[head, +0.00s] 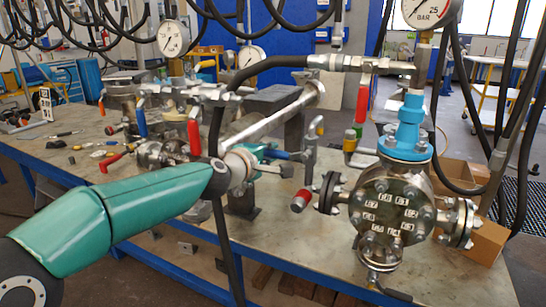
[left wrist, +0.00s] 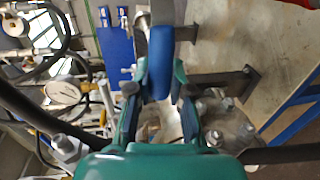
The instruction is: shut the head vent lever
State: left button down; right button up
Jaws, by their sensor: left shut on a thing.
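My left gripper (head: 268,161) is at the end of the teal arm, in the middle of the head view, to the left of the flanged vessel (head: 388,210) with numbered tags. It is shut on a blue lever handle (head: 284,155). In the left wrist view the blue handle (left wrist: 160,66) lies between the two fingers of the left gripper (left wrist: 158,93) and sticks out past their tips. The lever's pivot and valve body are mostly hidden by the gripper. My right gripper is in neither view.
The steel bench (head: 290,240) carries other valves with red handles (head: 194,138) and a blue handle (head: 141,122) at the left. A black hose (head: 216,120) passes close by the left gripper.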

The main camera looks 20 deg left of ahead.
pick_arm(q)
jog(key=shift+f, duration=0.35)
jog(key=c, duration=1)
grip_release()
jog(key=shift+c, duration=0.2)
jog(key=shift+r, duration=0.1)
jog(key=shift+s+r, duration=0.1)
jog(key=v, duration=1.1)
jog(key=shift+s, duration=0.35)
